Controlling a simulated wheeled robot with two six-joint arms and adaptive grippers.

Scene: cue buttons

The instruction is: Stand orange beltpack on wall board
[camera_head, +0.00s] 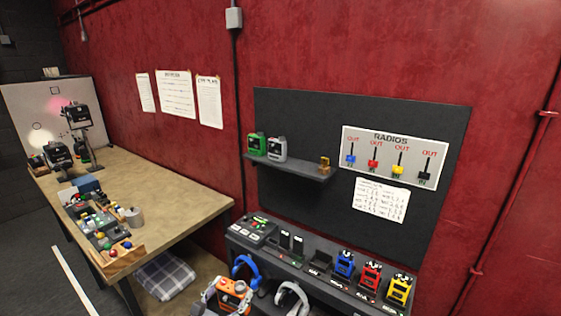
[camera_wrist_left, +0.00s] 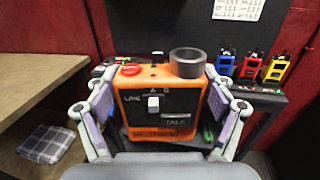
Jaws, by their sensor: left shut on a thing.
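The orange beltpack (camera_head: 236,296) is at the bottom edge of the head view, in front of the console. My left gripper (camera_head: 228,298) is shut on it. My right gripper is not in view.
Below the board, a console (camera_head: 270,252) bears blue (camera_head: 344,264), red (camera_head: 369,275) and yellow (camera_head: 399,289) radios. Blue (camera_head: 246,270) and white (camera_head: 292,297) headsets are near its front. The shelf is bare between the grey beltpack and brass-coloured item. A cluttered wooden table (camera_head: 170,195) stands left.

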